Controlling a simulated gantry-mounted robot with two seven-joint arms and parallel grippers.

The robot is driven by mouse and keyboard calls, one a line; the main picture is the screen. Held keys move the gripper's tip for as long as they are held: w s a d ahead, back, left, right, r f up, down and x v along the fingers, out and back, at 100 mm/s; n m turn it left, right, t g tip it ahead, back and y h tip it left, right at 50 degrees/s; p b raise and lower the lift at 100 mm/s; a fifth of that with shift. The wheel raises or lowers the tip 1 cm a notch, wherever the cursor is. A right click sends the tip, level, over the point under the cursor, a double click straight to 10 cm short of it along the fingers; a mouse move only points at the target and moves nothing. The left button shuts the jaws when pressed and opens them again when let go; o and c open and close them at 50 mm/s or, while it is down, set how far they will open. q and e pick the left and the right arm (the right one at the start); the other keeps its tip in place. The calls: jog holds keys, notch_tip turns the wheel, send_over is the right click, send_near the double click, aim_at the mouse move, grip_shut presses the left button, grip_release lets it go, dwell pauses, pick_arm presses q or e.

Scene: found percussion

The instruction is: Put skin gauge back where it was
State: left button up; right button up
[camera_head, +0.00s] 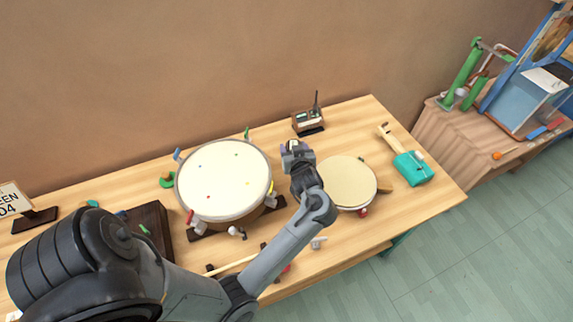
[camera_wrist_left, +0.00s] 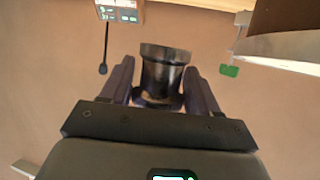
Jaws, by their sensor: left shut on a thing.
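My left gripper (camera_head: 297,152) is above the table between the large drum (camera_head: 222,175) and the smaller round drum (camera_head: 347,183). In the left wrist view its fingers (camera_wrist_left: 162,85) are shut on a dark, shiny, short cylinder with a wider rim, which I take to be the skin gauge (camera_wrist_left: 163,68). In the head view the gauge is mostly hidden by the gripper. A small brown box with a display and a thin black stalk (camera_head: 308,120) stands at the table's back edge; it also shows at the top of the left wrist view (camera_wrist_left: 120,12). My right gripper is not in view.
The large drum has coloured pegs around its rim. A teal object with a wooden handle (camera_head: 412,167) lies at the right. A dark wooden block (camera_head: 152,225) and a sign (camera_head: 25,212) are at the left. Bare table (camera_head: 350,125) lies right of the small box.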

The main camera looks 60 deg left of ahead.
pick_arm(q)
jog(key=shift+w+f, duration=0.2)
jog(key=shift+w+a+f+b, duration=0.1)
jog(key=shift+w+a+b, duration=0.1)
jog(key=shift+b, duration=0.2)
jog(key=shift+w+a+f+b, duration=0.25)
jog(key=shift+a+f+b, duration=0.5)
jog(key=shift+a+f, duration=1.05)
jog(key=shift+w+a+f+b, duration=0.25)
jog(key=shift+a+f+b, duration=0.5)
jog(key=shift+a+f, duration=1)
jog(key=shift+w+a+f+b, duration=0.25)
jog(key=shift+a+f+b, duration=0.5)
jog(key=shift+a+f, duration=1.05)
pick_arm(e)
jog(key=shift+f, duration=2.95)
pick_arm(q)
jog(key=shift+a, duration=0.1)
jog(key=shift+f, duration=0.5)
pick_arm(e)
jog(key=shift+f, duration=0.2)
pick_arm(q)
jog(key=o, duration=1.4)
jog(key=shift+s+f, duration=0.1)
jog(key=shift+f, duration=0.05)
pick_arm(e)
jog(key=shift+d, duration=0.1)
